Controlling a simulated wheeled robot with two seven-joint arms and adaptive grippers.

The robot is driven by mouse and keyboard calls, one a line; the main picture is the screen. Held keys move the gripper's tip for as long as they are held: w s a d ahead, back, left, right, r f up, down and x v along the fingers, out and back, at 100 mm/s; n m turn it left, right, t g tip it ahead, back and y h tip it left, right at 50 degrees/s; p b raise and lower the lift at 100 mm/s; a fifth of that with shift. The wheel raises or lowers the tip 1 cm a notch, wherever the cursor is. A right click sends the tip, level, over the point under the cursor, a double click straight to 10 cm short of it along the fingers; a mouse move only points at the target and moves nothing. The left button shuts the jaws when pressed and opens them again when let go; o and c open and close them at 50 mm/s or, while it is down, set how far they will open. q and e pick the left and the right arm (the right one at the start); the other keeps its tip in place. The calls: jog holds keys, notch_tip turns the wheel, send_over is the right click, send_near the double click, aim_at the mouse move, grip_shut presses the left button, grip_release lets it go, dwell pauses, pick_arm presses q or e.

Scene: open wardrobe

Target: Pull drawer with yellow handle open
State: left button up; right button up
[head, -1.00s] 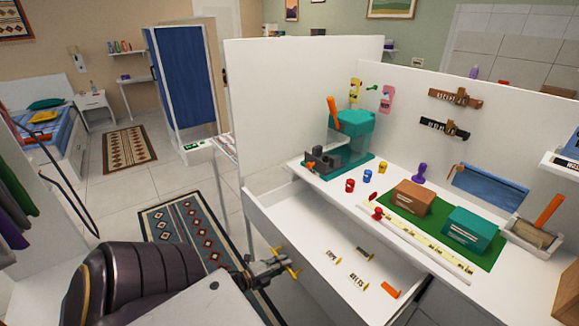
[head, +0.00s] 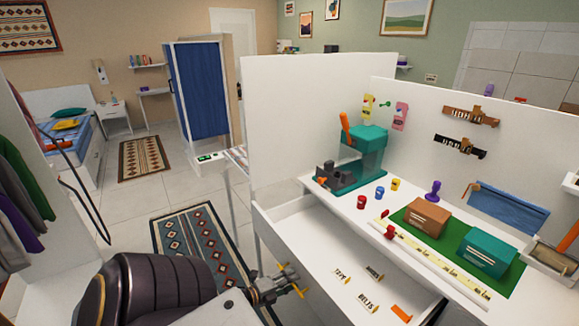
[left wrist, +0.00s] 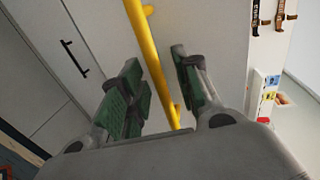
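A yellow bar handle (left wrist: 152,62) runs between the two green-padded fingers of my left gripper (left wrist: 160,88) in the left wrist view. The fingers stand apart with gaps beside the bar, so the gripper is open around it. In the head view my left gripper (head: 283,280) is at the outer face of a white drawer, with yellow handle ends (head: 300,291) showing past it. The white drawer (head: 285,240) stands out from under the desk, its inside visible from above. The middle of the handle is hidden by the gripper in the head view. My right gripper is out of view.
The white desk (head: 350,208) above the drawer holds a teal machine (head: 365,150), a green mat (head: 408,218) with boxes, and small coloured items. White panels (head: 300,110) rise behind. Floor with a patterned rug (head: 203,245) is clear at the left. Clothes hang at far left.

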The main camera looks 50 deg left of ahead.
pick_arm(q)
jog(key=v, duration=1.2)
dwell(0.5)
jog(key=shift+n, duration=0.3)
dwell(0.3)
